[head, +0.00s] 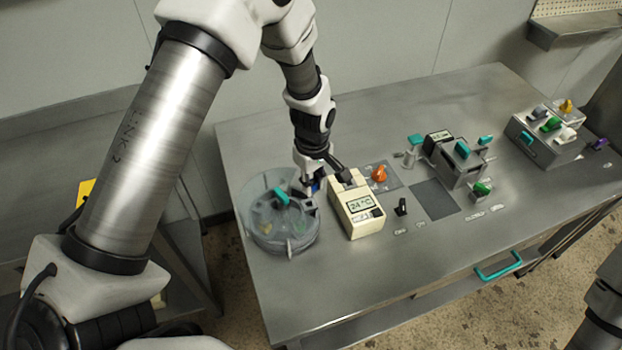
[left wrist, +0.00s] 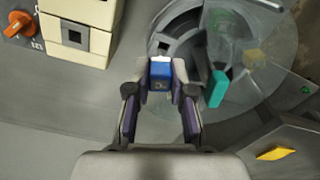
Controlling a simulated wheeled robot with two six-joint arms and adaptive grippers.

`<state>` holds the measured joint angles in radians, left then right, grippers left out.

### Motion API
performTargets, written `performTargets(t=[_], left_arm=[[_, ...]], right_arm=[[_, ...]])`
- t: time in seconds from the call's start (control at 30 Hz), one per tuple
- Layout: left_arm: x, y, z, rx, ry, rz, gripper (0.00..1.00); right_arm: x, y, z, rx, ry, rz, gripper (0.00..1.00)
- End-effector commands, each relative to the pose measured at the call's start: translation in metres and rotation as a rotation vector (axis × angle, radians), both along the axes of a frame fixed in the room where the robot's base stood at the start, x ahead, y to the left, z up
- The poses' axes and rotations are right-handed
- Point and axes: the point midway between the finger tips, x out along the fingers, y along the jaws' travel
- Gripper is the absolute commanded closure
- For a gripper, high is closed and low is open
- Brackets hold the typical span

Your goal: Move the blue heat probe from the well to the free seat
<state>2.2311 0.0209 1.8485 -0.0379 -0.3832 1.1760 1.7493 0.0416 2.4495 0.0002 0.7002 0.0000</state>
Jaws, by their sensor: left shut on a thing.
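My left gripper (head: 311,190) is shut on the blue heat probe (left wrist: 160,76), whose blue top shows between the fingertips in the left wrist view. Only a small bit of blue shows in the head view. The gripper is between the cream block (head: 352,212) with a 24 °C display and the round grey translucent vessel (head: 262,232). In the left wrist view the probe overlaps the vessel's near rim (left wrist: 160,42); I cannot tell its height or whether it touches. The cream block has a dark square opening (left wrist: 71,36), which looks empty. My right gripper is out of view.
A teal handle (left wrist: 217,88) stands up from the vessel, close to the gripper. An orange knob (head: 379,174) and a small black switch (head: 402,206) are right of the block. Grey fixtures with teal and green handles (head: 462,165) stand farther right. The table front is clear.

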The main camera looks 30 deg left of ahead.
Motion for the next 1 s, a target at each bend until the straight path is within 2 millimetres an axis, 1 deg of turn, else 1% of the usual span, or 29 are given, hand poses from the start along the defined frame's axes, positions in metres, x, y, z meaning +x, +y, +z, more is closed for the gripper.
performTargets(t=[0.03, 0.07, 0.53, 0.73, 1.0], left_arm=[[0.0001, 0.0002, -0.0055, -0.001, 0.000, 0.001, 1.00], [0.0001, 0.0002, -0.0060, -0.001, 0.000, 0.001, 1.00], [0.0002, 0.0003, -0.0043, 0.000, -0.001, 0.000, 1.00], [-0.0004, 0.0025, -0.0038, -0.001, 0.000, 0.000, 1.00], [-0.0002, 0.0026, -0.0048, 0.000, -0.001, 0.000, 1.00]], right_arm=[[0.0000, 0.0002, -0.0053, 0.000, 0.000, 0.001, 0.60], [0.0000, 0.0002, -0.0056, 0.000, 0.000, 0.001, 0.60], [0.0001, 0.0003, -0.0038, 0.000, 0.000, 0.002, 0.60], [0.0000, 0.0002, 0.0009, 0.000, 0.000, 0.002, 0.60], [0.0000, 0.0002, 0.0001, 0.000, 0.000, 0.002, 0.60]])
